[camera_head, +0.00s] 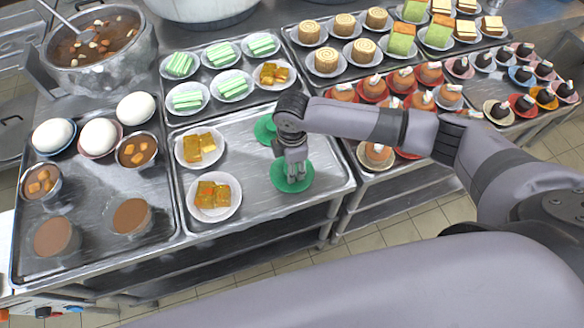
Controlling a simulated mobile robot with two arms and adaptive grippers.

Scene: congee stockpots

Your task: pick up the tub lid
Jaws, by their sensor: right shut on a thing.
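A round green lid (303,182) is in the front right part of a steel tray, beside two plates of yellow-brown cubes. My right gripper (292,180) points down at its middle and is shut on it; the fingers hide the part they grip. I cannot tell whether the lid is touching the tray or just above it. A second green round piece (264,127) lies behind it, partly hidden by my right wrist. My left gripper is not in view.
Plates of cubes (214,196) stand left of the lid. Green layered sweets (188,97) are behind. Cupcakes (377,154) fill the tray to the right. A left tray (90,262) holds buns and bowls. A steel pot (100,65) stands at back left.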

